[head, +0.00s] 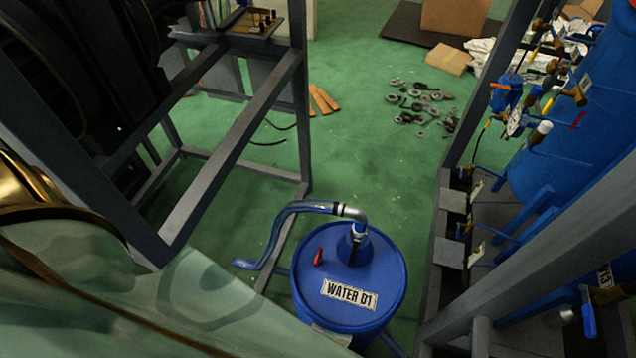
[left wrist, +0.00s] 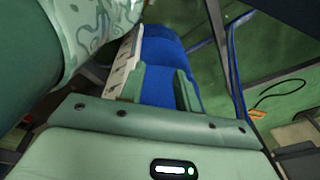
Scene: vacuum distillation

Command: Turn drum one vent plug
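Drum one is the blue drum (head: 376,284) with the "WATER 01" label (head: 348,294) on its lid, low in the middle of the head view. The red vent plug (head: 318,256) stands up from the lid, left of the hose fitting. My left gripper (left wrist: 160,88) shows in the left wrist view with its two pale green fingers apart. A blue surface (left wrist: 162,55), probably the drum, lies beyond the fingers, with nothing seen held between them. The plug cannot be made out there. My left gripper's fingertips are not in the head view, and my right gripper is in neither view.
A hose with a metal elbow (head: 350,211) rises from the lid and bends left. A grey steel frame (head: 232,155) stands left of the drum. Another frame with blue tanks (head: 570,150) and valves stands right. Loose fittings (head: 420,105) lie on the green floor behind.

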